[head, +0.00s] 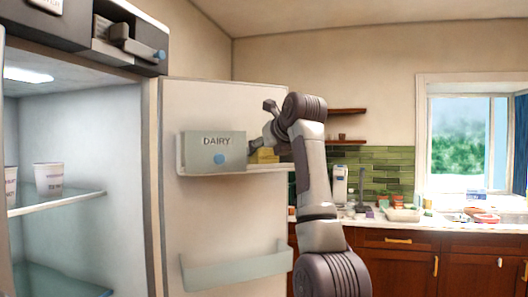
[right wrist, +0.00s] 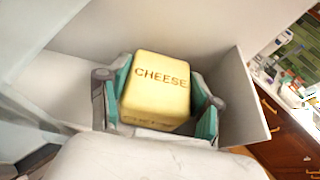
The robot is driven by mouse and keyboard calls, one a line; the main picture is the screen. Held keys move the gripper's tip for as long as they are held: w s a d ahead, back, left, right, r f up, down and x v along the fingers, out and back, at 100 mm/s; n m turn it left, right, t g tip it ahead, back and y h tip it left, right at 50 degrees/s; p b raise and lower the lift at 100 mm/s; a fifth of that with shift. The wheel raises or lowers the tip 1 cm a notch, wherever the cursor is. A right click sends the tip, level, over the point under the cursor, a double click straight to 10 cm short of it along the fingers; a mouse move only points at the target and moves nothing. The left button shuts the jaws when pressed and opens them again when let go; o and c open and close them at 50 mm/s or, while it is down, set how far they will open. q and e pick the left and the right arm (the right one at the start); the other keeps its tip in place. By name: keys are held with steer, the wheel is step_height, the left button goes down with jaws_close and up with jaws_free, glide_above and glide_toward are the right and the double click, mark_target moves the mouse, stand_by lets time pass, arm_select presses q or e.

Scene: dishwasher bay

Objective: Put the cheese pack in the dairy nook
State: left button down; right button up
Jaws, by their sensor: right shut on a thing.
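The cheese pack (right wrist: 155,88) is a yellow block with "CHEESE" on it. In the right wrist view it sits between the teal-padded fingers of my right gripper (right wrist: 163,100), which is shut on it. Pale walls stand around it. In the head view the cheese pack (head: 263,156) shows as a small yellow patch at the door shelf, just right of the dairy nook (head: 203,160). My right arm hides part of the shelf's right end. Whether the pack touches the shelf cannot be told. My left gripper is not in view.
The fridge door (head: 215,215) stands open, with a lower clear bin (head: 238,266). White cups (head: 48,179) stand on a glass shelf (head: 70,198) inside the fridge at left. A cluttered counter (head: 400,223) with cabinets lies at the right.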

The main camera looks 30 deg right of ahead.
steer(key=shift+s+a, duration=0.1)
steer(key=o, duration=1.3)
steer(key=shift+f, duration=0.1)
steer(key=shift+o, duration=0.2)
steer(key=shift+r, duration=0.3)
steer(key=shift+s, duration=0.3)
steer(key=b+v, duration=0.3)
steer(key=v, duration=0.8)
steer(key=shift+s, duration=0.2)
steer(key=shift+a, duration=0.1)
